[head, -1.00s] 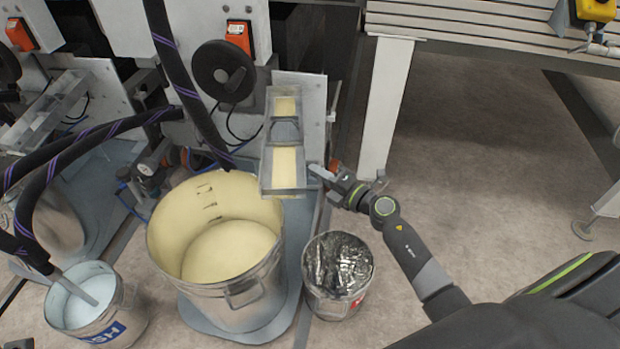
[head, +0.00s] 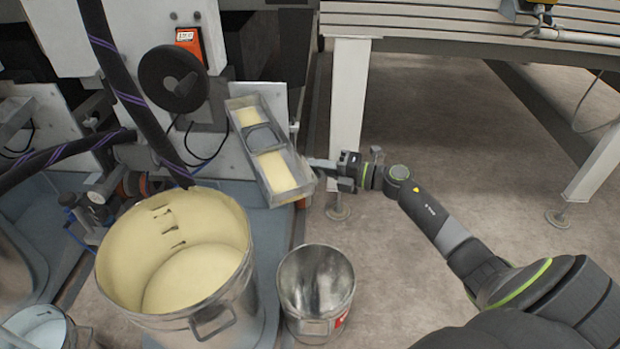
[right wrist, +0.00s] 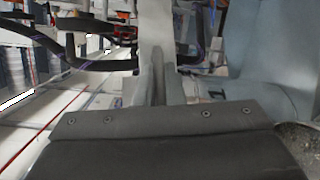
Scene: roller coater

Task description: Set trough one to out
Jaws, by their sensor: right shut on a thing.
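The metal trough (head: 289,195) holds cream-coloured liquid and sits beside the upright pale plate of the coater. It lies at a slant, its near end swung right, away from the plate. My right gripper (head: 322,170) is at the right side of the trough's near end, shut on the trough there. The exact contact is too small to make out. In the right wrist view, the two fingers (right wrist: 165,85) are close together with a pale grey strip of metal between and beyond them. My left gripper is not in view.
A large bucket of cream liquid (head: 225,318) stands below and left of the trough. A smaller metal bucket (head: 316,280) stands below its near end. A black handwheel (head: 172,78) and thick hoses are at upper left.

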